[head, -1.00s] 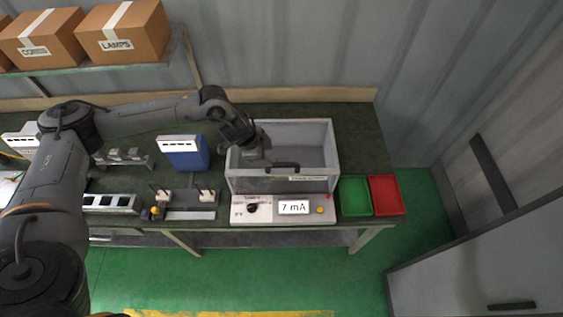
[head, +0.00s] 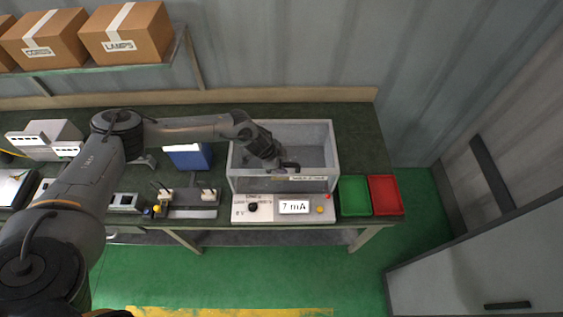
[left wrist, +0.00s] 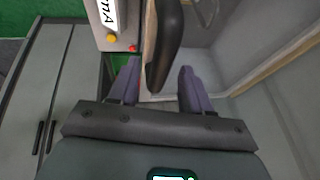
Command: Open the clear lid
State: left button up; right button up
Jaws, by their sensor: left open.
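A grey box (head: 335,160) stands on the bench behind a white control panel (head: 240,210) whose display reads 7 mA. Its clear lid is hard to make out in either view, so I cannot tell its exact position. A thick black bar (left wrist: 168,38), apparently the lid's handle, shows close up in the left wrist view. My left gripper (head: 284,166) is at the front part of the box top. It also shows in the left wrist view (left wrist: 160,70), open, with its purple fingers on either side of the bar's near end. No grip on the bar shows. My right gripper is not in view.
A green tray (head: 354,196) and a red tray (head: 385,196) sit to the right of the box. A blue unit (head: 188,157) and small fixtures stand to its left. Cardboard boxes (head: 125,30) rest on a shelf at the back left.

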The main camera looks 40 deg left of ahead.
pick_arm(q)
grip_shut()
dwell(0.3)
jog(key=shift+w, duration=0.1)
